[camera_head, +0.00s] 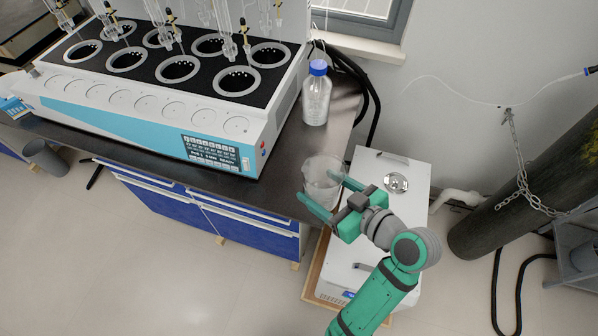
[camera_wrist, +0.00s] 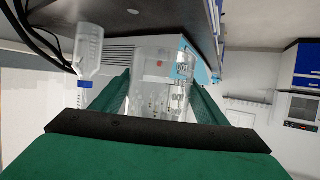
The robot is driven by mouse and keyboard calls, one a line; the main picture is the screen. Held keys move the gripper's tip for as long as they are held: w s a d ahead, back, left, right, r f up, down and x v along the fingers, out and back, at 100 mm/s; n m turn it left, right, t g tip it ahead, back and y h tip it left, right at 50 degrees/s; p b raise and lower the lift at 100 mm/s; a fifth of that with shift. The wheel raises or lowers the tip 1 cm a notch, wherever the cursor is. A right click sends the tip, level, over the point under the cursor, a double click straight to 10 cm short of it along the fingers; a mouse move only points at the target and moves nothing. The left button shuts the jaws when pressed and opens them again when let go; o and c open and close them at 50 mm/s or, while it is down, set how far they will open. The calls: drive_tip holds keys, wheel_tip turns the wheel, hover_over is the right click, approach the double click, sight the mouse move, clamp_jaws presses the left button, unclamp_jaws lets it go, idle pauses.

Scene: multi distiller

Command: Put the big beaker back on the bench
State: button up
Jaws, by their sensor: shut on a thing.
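The big beaker (camera_head: 322,170) is clear glass and sits between the two green fingers of my gripper (camera_head: 331,193), at the right front corner of the dark bench (camera_head: 270,192). In the wrist view the beaker (camera_wrist: 160,75) stands between both fingers of my gripper (camera_wrist: 160,100), which are shut on it. Whether its base touches the bench top or is just above it, I cannot tell. Part of its lower side is hidden by the near finger.
A clear bottle with a blue cap (camera_head: 317,95) stands on the bench behind the beaker. The large multi-position distiller (camera_head: 180,110) fills the bench to the left. A white box-shaped unit (camera_head: 385,215) stands on the floor to the right. A dark gas cylinder (camera_head: 530,190) leans into view further right.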

drive_tip(key=w+a+f, duration=0.1)
drive_tip(key=w+f, duration=0.2)
drive_tip(key=w+a+f, duration=0.2)
drive_tip(key=w+f, duration=0.1)
drive_tip(key=w, duration=0.1)
drive_tip(key=w+a+f, duration=0.2)
drive_tip(key=w+f, duration=0.1)
drive_tip(key=w, duration=0.1)
drive_tip(key=shift+a, duration=0.15)
drive_tip(key=shift+w+a+f, duration=0.1)
drive_tip(key=shift+w+f, duration=0.1)
drive_tip(key=shift+f, duration=1.6)
drive_tip(key=shift+f, duration=0.1)
drive_tip(key=o, duration=1.6)
drive_tip(key=shift+c, duration=0.2)
